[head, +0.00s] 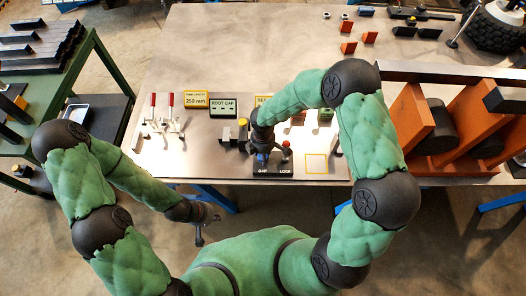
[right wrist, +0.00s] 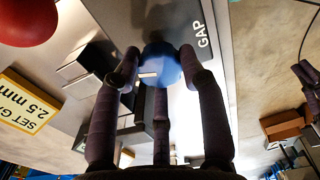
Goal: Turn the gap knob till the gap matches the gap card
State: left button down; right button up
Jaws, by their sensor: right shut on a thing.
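The blue gap knob (right wrist: 158,52) stands on a dark plate lettered GAP and LOCK (head: 274,171). My right gripper (right wrist: 160,70) is shut on the knob, its fingers around the knob's sides; a pale mark shows on the knob. The gap card (right wrist: 30,101) reads SET GAP 2.5 mm; in the head view my right arm partly covers it (head: 262,100). The red ball of the lock lever (head: 286,145) stands right of the knob. The gap itself cannot be made out. My left gripper (head: 206,224) is open and empty, off the table's front edge.
Left of the knob are two red-handled clamps (head: 171,101), a yellow 250 mm card (head: 196,100) and a ROOT GAP sign (head: 223,104). A yellow outlined square (head: 316,164) lies to the right. Orange brackets (head: 410,122) fill the table's right side.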

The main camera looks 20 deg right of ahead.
jog(key=shift+n+p, duration=0.75)
jog(key=shift+n, duration=0.95)
jog(key=o, duration=1.2)
jog(key=shift+c, duration=0.2)
notch_tip(320, 180, up, 12)
